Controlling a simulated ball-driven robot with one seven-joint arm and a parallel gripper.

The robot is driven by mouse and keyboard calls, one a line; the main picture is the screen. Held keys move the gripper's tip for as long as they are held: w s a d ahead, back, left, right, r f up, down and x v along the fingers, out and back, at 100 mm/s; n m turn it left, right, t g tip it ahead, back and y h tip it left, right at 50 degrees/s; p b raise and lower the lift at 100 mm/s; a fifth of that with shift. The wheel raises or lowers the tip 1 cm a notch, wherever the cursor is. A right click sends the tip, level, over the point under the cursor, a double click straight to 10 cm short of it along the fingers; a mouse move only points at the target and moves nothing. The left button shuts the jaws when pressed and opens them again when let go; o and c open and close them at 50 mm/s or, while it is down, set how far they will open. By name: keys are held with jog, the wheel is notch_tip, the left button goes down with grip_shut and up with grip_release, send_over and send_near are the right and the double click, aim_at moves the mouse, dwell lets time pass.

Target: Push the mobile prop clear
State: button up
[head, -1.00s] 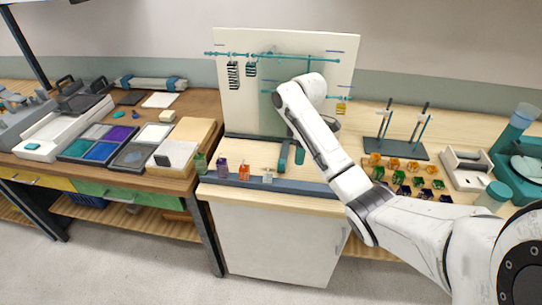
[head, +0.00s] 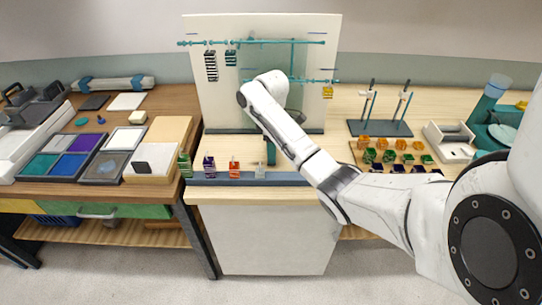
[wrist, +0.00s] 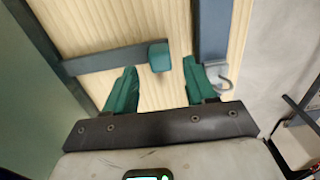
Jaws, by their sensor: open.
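A teal block (wrist: 159,57), which looks like the prop, sits at the end of a dark bar in the wrist view. In the head view a teal upright piece (head: 271,149) shows beneath my arm; I cannot tell whether it is the prop or my finger. My gripper (wrist: 160,66) is open, its two green fingers on either side of the block. No contact shows clearly. The white board (head: 222,100) stands behind, with a teal rod (head: 260,43) and dark striped hanging pieces (head: 211,66). My arm hides part of the board's lower right.
A dark rail (head: 225,179) runs along the bench's front edge, holding small coloured items (head: 234,169). A small grey metal piece (wrist: 218,75) is close to my right finger. Trays (head: 60,155) lie left; coloured cubes (head: 395,150) and a stand (head: 380,128) are right.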

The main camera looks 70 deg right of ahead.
jog(key=shift+f, duration=2.05)
grip_shut()
